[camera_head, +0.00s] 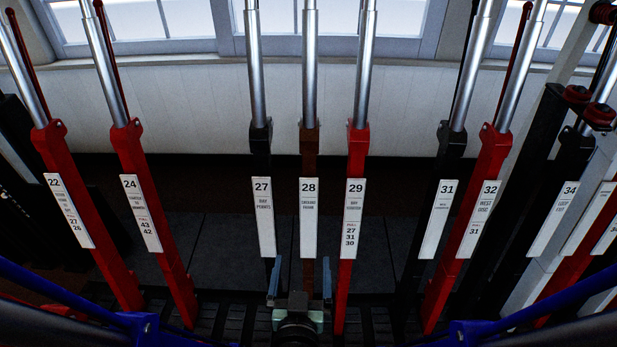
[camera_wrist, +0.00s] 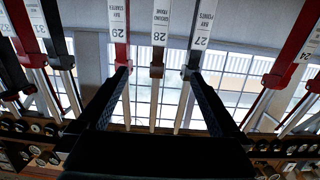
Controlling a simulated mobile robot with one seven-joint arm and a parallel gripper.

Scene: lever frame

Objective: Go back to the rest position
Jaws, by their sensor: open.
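My gripper (camera_head: 301,278) is low in the middle of the head view, its two dark fingers pointing up and apart. It is open, and nothing shows held between the fingers. Behind it stands the brown lever 28 (camera_head: 309,150), upright, with a silver upper shaft and white plate; its lower part shows between the fingers. The wrist view also shows the open fingers (camera_wrist: 157,75), with lever 28 (camera_wrist: 158,50) in the gap. I cannot tell how far the fingers are from the lever.
Black lever 27 (camera_head: 261,150) and red lever 29 (camera_head: 357,150) flank lever 28 closely. Red levers 22 (camera_head: 72,190) and 24 (camera_head: 150,210) stand left; levers 31 (camera_head: 440,200), 32 (camera_head: 482,190) and several others stand right. Windows (camera_head: 400,25) line the back wall. Blue bars cross both lower corners.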

